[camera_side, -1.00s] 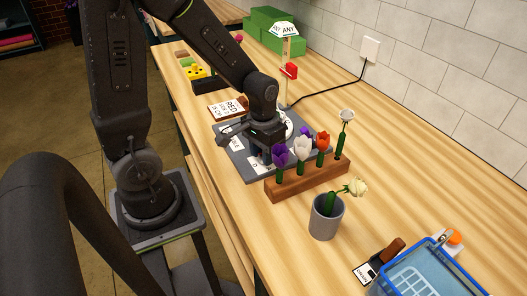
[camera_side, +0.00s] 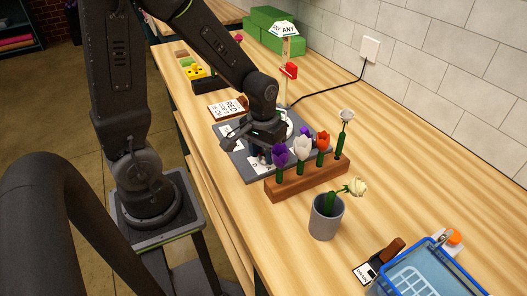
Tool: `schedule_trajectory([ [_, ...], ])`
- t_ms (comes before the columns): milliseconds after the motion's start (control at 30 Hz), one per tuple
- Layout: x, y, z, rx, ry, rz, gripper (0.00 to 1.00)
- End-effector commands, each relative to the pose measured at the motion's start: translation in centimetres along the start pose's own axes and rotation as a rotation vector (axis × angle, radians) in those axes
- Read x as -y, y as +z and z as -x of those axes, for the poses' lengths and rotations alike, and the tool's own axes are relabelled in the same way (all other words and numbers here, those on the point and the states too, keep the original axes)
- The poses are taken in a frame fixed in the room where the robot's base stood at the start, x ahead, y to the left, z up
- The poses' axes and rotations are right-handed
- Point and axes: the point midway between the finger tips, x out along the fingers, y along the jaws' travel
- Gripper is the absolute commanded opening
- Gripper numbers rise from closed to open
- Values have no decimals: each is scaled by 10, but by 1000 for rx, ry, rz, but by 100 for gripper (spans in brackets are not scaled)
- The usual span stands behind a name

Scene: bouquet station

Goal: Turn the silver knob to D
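My gripper (camera_side: 262,152) points down over a dark grey panel (camera_side: 239,165) on the bench, behind the flower rack. The silver knob cannot be made out; my gripper and the flowers cover the middle of the panel. White labels lie on the panel, one (camera_side: 256,163) near its front edge, with letters too small to read surely. A round white disc (camera_side: 290,127) shows partly behind my gripper. The fingertips are hidden, so I cannot tell whether they are open or closed on the knob.
A wooden rack (camera_side: 305,181) holds purple, white and orange flowers close to my gripper. A grey cup (camera_side: 325,220) with a pale rose stands in front. A blue basket (camera_side: 425,275) is at the lower right.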

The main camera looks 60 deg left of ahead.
Motion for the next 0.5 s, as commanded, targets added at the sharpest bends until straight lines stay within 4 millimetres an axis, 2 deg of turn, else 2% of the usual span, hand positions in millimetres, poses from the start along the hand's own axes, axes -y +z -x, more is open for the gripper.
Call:
schedule_trajectory([
  [33,0,0,0,0,0,0,42],
  [200,0,0,0,2,0,0,58],
  [500,0,0,2,1,0,-1,59],
])
